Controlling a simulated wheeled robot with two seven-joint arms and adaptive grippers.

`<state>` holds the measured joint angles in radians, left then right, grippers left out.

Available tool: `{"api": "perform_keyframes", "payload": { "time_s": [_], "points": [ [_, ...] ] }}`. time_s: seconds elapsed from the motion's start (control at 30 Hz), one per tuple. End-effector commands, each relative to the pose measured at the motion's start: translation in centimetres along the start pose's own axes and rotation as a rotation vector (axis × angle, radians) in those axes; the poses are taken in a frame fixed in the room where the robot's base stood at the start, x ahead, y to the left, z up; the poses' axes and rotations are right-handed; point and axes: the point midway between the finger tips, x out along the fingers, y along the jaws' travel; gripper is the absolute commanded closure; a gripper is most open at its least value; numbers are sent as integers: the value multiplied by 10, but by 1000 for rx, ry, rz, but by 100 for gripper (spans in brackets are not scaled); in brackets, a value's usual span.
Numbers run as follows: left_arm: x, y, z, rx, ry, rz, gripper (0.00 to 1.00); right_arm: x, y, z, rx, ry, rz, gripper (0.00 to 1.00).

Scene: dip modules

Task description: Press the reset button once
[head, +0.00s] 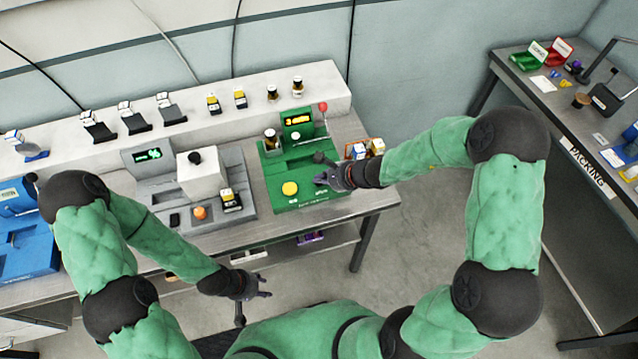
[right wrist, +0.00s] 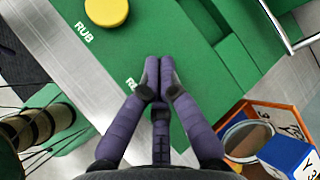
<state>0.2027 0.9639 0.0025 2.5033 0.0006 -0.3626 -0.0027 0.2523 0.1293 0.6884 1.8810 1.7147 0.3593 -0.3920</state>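The green machine (head: 284,168) on the bench has a lit display, a red-knobbed lever and a round yellow button (head: 290,188). The yellow button, beside the word "RUB", also shows in the right wrist view (right wrist: 107,10). A second white label starting "RE" (right wrist: 131,82) is partly covered by my right gripper (right wrist: 160,72); no reset button is visible there. The right gripper's purple fingers are together at the tips, with nothing between them, over the machine's front part. Whether they touch it I cannot tell. My left gripper (head: 258,285) hangs in front of the bench, fingers apart and empty.
A grey machine (head: 238,163) with an orange button stands left of the green one, and a blue machine (head: 28,240) at the far left. An orange box (head: 372,143) with small bottles and cartons is close right of my right gripper. A packing table (head: 530,95) stands at right.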

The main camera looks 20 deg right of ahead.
Motion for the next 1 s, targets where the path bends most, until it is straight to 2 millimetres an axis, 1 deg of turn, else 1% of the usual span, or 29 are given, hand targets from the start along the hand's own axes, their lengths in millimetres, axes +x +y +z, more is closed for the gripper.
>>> {"api": "perform_keyframes", "payload": {
  "time_s": [0.37,1.0],
  "points": [
    [0,0,0,0,0,0,60,0,0,0,-1,0,-1,100],
    [6,-2,0,0,0,0,60,3,2,-2,-1,0,-1,100]
  ]
}}
